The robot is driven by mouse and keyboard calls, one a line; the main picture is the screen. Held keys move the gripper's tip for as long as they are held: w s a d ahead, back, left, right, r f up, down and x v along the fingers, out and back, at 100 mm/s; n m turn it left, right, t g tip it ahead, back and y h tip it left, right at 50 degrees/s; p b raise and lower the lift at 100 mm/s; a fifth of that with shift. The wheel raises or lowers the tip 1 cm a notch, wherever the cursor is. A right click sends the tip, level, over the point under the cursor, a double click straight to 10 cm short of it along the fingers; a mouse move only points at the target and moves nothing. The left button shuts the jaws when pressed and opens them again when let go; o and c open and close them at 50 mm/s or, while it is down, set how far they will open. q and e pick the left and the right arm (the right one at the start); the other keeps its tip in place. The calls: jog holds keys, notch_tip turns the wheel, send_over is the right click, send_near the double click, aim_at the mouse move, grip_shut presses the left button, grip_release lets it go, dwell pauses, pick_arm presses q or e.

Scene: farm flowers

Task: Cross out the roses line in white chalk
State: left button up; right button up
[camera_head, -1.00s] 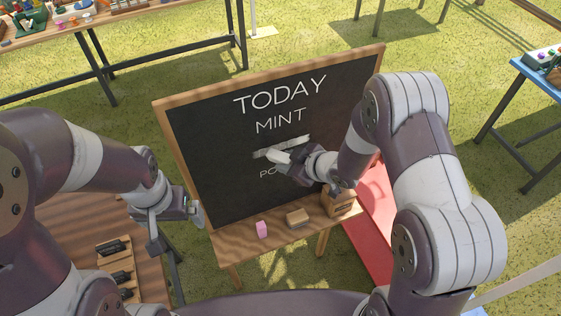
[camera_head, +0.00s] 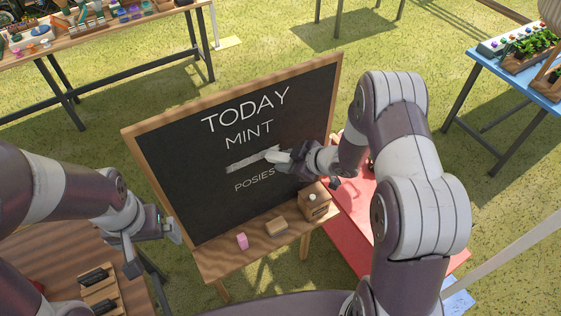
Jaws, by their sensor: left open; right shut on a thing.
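The blackboard (camera_head: 190,206) stands tilted in a wooden frame, lettered TODAY, MINT (camera_head: 249,135) and POSIES (camera_head: 254,180). Between MINT and POSIES a smeared whitish band (camera_head: 243,163) covers a line; no word is legible there. My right gripper (camera_head: 284,159) is shut on a white chalk (camera_head: 272,156), at the band's right end. Whether the chalk touches the board I cannot tell. My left gripper (camera_head: 152,246) is open and empty, left of the board's ledge.
The board's ledge (camera_head: 214,263) bears a pink block (camera_head: 242,240), a wooden block (camera_head: 277,227) and a wooden box (camera_head: 316,206) with a white piece on top. A red surface (camera_head: 350,222) lies right of the board. A wooden table (camera_head: 48,261) is at lower left.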

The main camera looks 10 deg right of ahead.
jog(key=shift+s+a, duration=0.15)
jog(key=shift+a, duration=0.3)
jog(key=s+a+b, duration=0.2)
jog(key=s+a, duration=0.1)
jog(key=a, duration=0.7)
jog(key=shift+s+a+b, duration=0.2)
jog(key=shift+a+b, duration=0.2)
jog(key=shift+r, duration=0.1)
jog(key=s+d, duration=0.2)
jog(key=s, duration=0.3)
jog(key=shift+s, duration=0.35)
